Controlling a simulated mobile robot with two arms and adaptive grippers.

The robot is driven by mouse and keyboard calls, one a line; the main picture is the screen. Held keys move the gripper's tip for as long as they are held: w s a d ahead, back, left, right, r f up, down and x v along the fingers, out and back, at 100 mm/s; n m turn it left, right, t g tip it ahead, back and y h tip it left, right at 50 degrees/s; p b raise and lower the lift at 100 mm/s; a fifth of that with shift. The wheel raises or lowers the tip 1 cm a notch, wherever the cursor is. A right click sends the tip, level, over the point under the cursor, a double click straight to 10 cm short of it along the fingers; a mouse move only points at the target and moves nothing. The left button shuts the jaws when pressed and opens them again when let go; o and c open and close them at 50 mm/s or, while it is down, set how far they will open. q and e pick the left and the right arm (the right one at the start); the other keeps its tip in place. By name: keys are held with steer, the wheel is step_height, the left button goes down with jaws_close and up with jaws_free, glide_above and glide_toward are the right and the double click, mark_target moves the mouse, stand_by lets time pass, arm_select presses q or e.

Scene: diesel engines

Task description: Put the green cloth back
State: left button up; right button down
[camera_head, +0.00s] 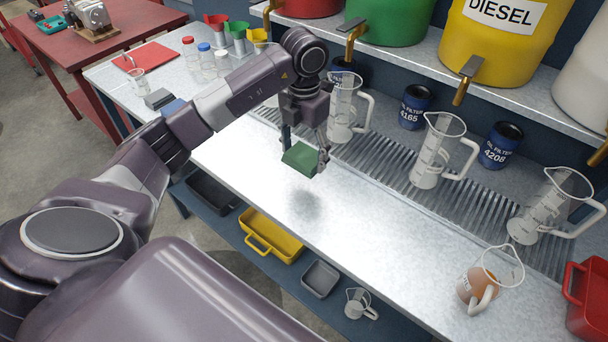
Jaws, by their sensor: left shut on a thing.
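My left gripper (304,150) points down over the workbench (330,225) and is shut on the green cloth (300,158). The cloth looks like a small folded green piece held between the fingers. It is held above the bench top, and a soft shadow lies on the bench below it. A blue cloth (174,107) and a dark grey one (158,98) appear to lie at the bench's left front edge, partly beside my arm. My right gripper does not show.
Clear measuring jugs (437,150) stand along the metal drain grate (385,165), one close to my gripper. Blue oil filters (501,145) stand behind. A brown-filled jug (480,285) and a red container (588,298) are at the right. A yellow tray (270,237) sits on the lower shelf.

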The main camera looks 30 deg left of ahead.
arm_select(q)
glide_above(304, 184)
step_height(304, 184, down, 4)
steer(key=shift+f+p, duration=0.1)
steer(key=shift+p, duration=0.2)
step_height(304, 184, down, 3)
steer(key=shift+s+d+f+p, duration=0.1)
steer(key=shift+f+p, duration=0.05)
steer(key=shift+p, duration=0.25)
steer(key=shift+f, duration=0.45)
steer(key=shift+f, duration=0.15)
steer(key=o, duration=1.1)
steer(key=shift+o, duration=0.2)
